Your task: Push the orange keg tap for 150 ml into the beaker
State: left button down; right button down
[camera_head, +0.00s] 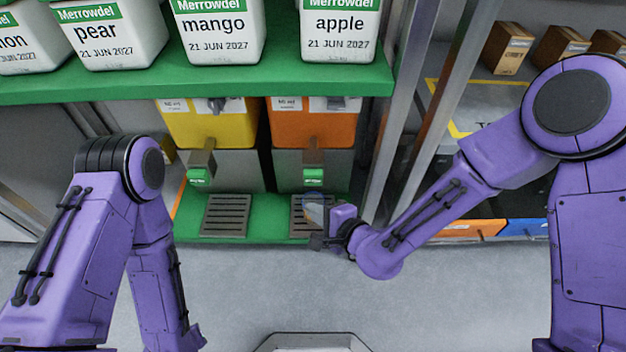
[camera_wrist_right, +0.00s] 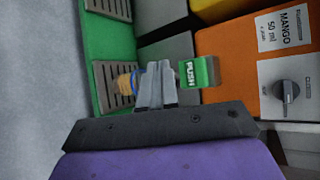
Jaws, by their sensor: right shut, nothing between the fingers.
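The orange keg (camera_head: 312,128) stands on the shelf; its tap has a green PUSH paddle (camera_head: 313,176), also seen in the right wrist view (camera_wrist_right: 196,73). The beaker (camera_head: 313,210) is on the drip grate below that tap; it shows blue and orange and is mostly hidden behind my fingers in the right wrist view (camera_wrist_right: 126,82). My right gripper (camera_wrist_right: 157,70) is shut and empty, its fingertips beside the paddle; contact cannot be told. My left arm hangs at the left with its gripper out of view.
A yellow keg (camera_head: 208,125) with its own green paddle (camera_head: 199,176) and grate (camera_head: 226,216) stands left of the orange one. The orange keg's dial (camera_wrist_right: 286,91) sits beside a "MANGO 50 ml" label. A metal post (camera_head: 398,120) rises close right. Floor in front is clear.

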aim_at(313, 179)
jog(key=s+m, duration=0.1)
jog(key=m, duration=0.4)
jog(key=s+m+b, duration=0.1)
jog(key=m, duration=0.5)
jog(key=s+m, duration=0.1)
jog(key=m, duration=0.5)
jog(key=shift+s+d+f+h, duration=0.1)
jog(key=shift+s+h, duration=0.3)
jog(key=w, duration=0.8)
jog(key=shift+w, duration=0.4)
jog(key=shift+w, duration=0.1)
dwell(0.7)
jog(key=shift+w, duration=0.35)
